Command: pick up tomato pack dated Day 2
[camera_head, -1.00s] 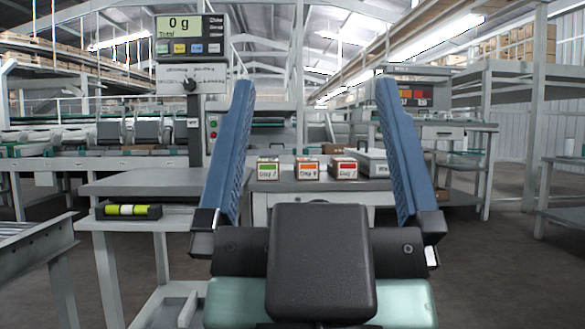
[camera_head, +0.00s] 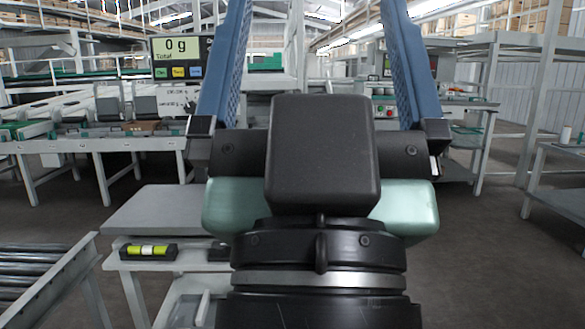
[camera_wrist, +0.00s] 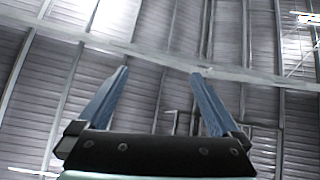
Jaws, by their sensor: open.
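No tomato pack shows in either view now. My gripper (camera_head: 318,15) stands upright in the middle of the head view and hides the area behind it. Its two blue fingers are wide apart with nothing between them, and their tips run to the top of the picture. In the wrist view my gripper (camera_wrist: 162,75) is also open and empty, pointing up at the roof.
A scale display (camera_head: 177,58) reading 0 g stands behind my left finger. A grey table (camera_head: 150,212) and a black holder with a yellow-green vial (camera_head: 148,251) are lower left, beside a roller conveyor (camera_head: 38,275). Open floor lies at right.

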